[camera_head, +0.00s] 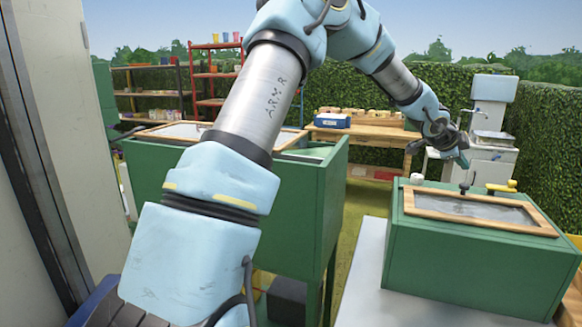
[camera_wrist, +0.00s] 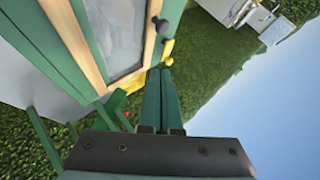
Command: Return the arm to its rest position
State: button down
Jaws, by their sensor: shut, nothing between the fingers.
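My arm crosses the head view from the lower left, up over the top edge and down to the right. My gripper (camera_head: 461,160) hangs above the back edge of a green box (camera_head: 470,262) with a wood-framed grey top. In the wrist view my gripper (camera_wrist: 161,75) shows two green fingers side by side, shut with nothing between them. The wood frame of the green box (camera_wrist: 150,40) lies just left of the fingers in that view.
A black knob (camera_head: 464,188) and a yellow handle (camera_head: 502,186) stand on the box's back edge. A larger green bench (camera_head: 300,205) stands behind my arm. A wooden table (camera_head: 365,133) and a white sink unit (camera_head: 493,120) stand further back. Open air lies above the box.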

jog(key=s+a+f+n+y, duration=0.15)
jog(key=a+n, duration=0.25)
jog(key=a, duration=0.7)
jog(key=a+f+n+y, duration=0.3)
jog(key=a+n, duration=0.1)
jog(key=a, duration=0.7)
jog(key=a+f+n+y, duration=0.3)
jog(key=a, duration=0.7)
jog(key=s+a+f+n+g+y, duration=0.2)
jog(key=s+a+n, duration=0.9)
jog(key=s+a, duration=0.6)
jog(key=a+g, duration=0.1)
jog(key=a, duration=0.1)
jog(key=shift+a+f+n, duration=0.3)
jog(key=shift+a, duration=0.1)
jog(key=shift+a, duration=0.1)
